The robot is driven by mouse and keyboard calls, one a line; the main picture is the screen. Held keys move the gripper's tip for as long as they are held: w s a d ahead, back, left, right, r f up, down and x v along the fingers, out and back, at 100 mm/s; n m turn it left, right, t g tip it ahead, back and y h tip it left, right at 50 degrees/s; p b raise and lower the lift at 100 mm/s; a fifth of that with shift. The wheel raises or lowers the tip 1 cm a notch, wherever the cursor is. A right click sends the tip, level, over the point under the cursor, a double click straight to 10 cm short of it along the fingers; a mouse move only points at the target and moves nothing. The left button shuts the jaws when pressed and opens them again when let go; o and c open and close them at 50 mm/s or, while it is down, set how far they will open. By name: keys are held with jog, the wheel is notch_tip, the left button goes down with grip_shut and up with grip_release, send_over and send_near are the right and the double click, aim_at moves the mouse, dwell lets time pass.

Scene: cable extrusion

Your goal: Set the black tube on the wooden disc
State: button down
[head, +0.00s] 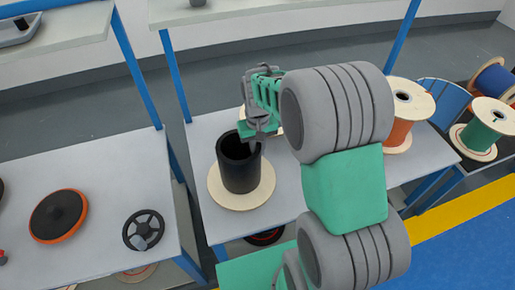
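The black tube (240,172) stands upright on a pale wooden disc (225,201), with its open end facing up. The disc lies flat on the grey table and its rim shows around the tube's base. My gripper (253,132) is at the tube's upper right rim, overlapping it in this view. I cannot tell whether it touches the tube, or whether its fingers are open or closed on the wall. A second pale disc edge (242,113) shows behind my gripper, mostly hidden by it.
An orange spool (398,130) stands right of my arm on the same table (199,140). Green (480,133) and blue (490,82) spools are farther right. The left table (101,178) holds a black-and-orange disc (57,215) and a black handwheel (143,230).

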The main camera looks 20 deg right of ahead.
jog(key=shift+f, duration=0.3)
jog(key=c, duration=1.7)
grip_release()
notch_tip(320, 180, up, 11)
jog(key=p, duration=0.8)
